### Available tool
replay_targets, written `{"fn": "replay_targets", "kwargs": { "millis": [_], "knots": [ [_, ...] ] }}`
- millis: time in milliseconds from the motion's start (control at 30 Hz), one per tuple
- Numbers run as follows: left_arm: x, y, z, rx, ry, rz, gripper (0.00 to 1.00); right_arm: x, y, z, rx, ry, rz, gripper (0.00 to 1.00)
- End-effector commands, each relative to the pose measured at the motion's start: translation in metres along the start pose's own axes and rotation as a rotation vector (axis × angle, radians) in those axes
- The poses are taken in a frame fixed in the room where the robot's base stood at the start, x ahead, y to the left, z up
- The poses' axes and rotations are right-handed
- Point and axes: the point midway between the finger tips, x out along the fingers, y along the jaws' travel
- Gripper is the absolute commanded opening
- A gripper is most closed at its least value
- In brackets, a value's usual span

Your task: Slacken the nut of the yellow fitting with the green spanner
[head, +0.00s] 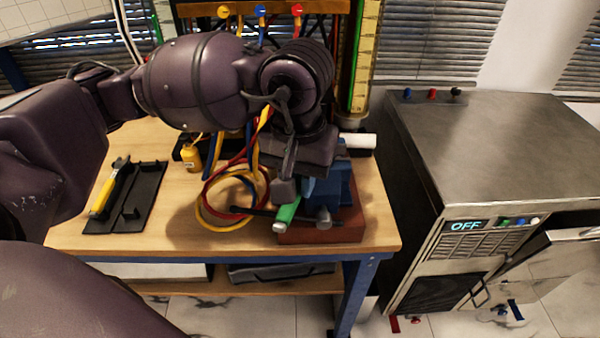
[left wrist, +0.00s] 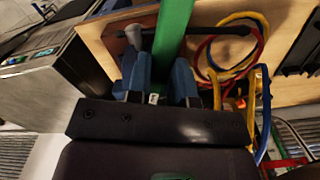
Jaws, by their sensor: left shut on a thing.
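My left gripper (head: 287,190) is over the right part of the workbench, beside the blue vise (head: 328,190). It is shut on the green spanner (head: 286,214), whose green end sticks out below the gripper toward the front. The spanner's other end is hidden. I cannot make out the yellow fitting's nut; the gripper and arm cover much of the vise area. My right gripper is not in view.
Red, yellow and blue hoses (head: 212,205) lie coiled left of the vise. A yellow-handled tool (head: 103,196) lies on a black tray (head: 148,205). A steel machine (head: 500,150) reading OFF stands right.

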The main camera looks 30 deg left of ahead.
Motion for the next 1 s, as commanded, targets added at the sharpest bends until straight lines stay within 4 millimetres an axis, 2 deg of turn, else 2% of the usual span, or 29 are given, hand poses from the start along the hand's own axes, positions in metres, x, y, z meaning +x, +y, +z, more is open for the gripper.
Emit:
{"fn": "replay_targets", "kwargs": {
  "millis": [1000],
  "knots": [
    [-0.001, 0.000, 0.033, 0.002, 0.001, 0.000, 0.00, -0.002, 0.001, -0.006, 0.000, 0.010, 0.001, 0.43]
  ]
}}
